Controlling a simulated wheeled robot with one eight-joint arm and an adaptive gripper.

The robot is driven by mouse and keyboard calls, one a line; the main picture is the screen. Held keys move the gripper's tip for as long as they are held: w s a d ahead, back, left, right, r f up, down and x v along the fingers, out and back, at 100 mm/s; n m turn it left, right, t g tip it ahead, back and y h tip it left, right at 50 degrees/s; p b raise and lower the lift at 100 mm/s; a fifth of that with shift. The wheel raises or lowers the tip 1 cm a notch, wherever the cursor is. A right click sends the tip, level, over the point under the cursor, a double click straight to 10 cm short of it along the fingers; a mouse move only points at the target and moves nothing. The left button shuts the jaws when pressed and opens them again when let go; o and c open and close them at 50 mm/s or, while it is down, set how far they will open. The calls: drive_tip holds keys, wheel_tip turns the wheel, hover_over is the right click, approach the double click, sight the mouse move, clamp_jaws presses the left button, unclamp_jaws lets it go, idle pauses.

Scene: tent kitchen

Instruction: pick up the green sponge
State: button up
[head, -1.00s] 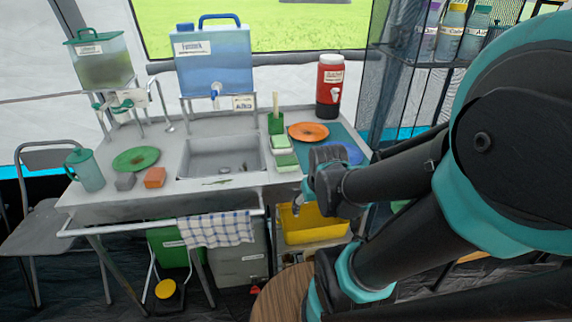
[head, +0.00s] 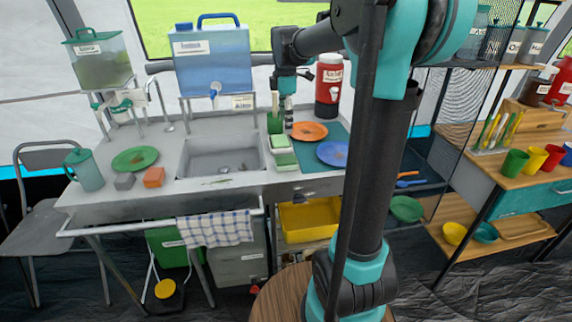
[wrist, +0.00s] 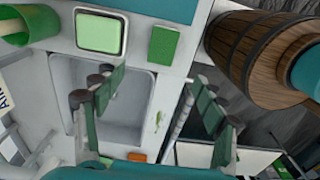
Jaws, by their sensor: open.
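A darker green block (head: 286,161), which looks like the green sponge, lies on the counter right of the sink. It also shows in the wrist view (wrist: 164,45) at the top middle. Just behind it is a pale green piece in a white dish (head: 280,142), which the wrist view shows (wrist: 99,32) left of the block. My gripper (head: 288,106) points down above the back of the counter, by the green caddy (head: 275,122). In the wrist view my gripper (wrist: 158,108) has its fingers wide apart with nothing between them. The block lies beyond the fingers, apart from them.
The sink (head: 222,157) is to the left, with an orange block (head: 154,177) beyond it. An orange plate (head: 309,131), a blue plate (head: 332,153) and a red jug (head: 329,85) stand to the right. A blue water tank (head: 213,62) stands at the back.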

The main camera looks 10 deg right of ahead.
hover_over(286, 159)
drive_tip(key=f, duration=0.9)
drive_tip(key=shift+w+f, duration=0.2)
drive_tip(key=shift+f, duration=0.2)
drive_tip(key=shift+s+f, duration=0.15)
drive_tip(key=shift+f, duration=1.2)
drive_tip(key=shift+s+f, duration=0.15)
drive_tip(key=shift+f, duration=1.2)
drive_tip(key=c, duration=1)
wheel_tip(286, 159, up, 20)
